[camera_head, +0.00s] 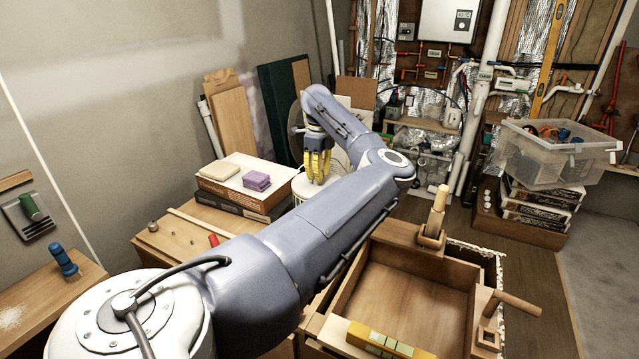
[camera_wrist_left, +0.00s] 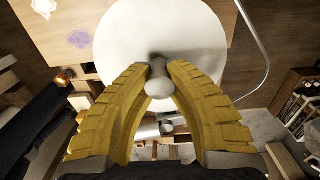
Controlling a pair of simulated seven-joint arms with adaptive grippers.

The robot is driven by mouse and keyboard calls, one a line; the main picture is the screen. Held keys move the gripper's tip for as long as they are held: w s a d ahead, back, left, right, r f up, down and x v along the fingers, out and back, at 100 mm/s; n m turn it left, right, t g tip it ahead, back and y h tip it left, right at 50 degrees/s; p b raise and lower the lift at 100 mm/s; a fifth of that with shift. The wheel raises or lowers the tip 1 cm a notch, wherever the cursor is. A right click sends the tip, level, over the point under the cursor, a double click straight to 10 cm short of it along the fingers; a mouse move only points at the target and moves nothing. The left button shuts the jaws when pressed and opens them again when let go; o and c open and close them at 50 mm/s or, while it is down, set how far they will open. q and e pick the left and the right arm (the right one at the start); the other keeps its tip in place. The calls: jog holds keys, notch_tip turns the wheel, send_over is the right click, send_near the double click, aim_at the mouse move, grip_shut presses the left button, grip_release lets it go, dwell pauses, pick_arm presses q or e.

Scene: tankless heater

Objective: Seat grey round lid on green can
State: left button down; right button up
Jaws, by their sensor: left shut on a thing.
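My left gripper (camera_head: 318,176) points down over a pale round container (camera_head: 306,190) on the bench at the back. In the left wrist view the yellow fingers (camera_wrist_left: 159,68) are closed on a small grey rounded knob (camera_wrist_left: 159,86), which I take as the grey lid's knob. A wide pale disc (camera_wrist_left: 160,28) lies behind the knob. I cannot tell whether it is the lid's plate or the container's top, nor whether they touch. I cannot make out a green can under the gripper. My right gripper is in neither view.
A box stack (camera_head: 240,188) with a purple sponge (camera_head: 257,180) stands left of the gripper. A thin curved wire (camera_wrist_left: 262,50) runs beside the disc. An open wooden drawer (camera_head: 410,300) is at front right. A clear plastic bin (camera_head: 550,160) stands at far right.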

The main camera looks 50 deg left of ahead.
pick_arm(q)
jog(key=c, duration=1.3)
grip_release()
notch_tip(320, 180, up, 12)
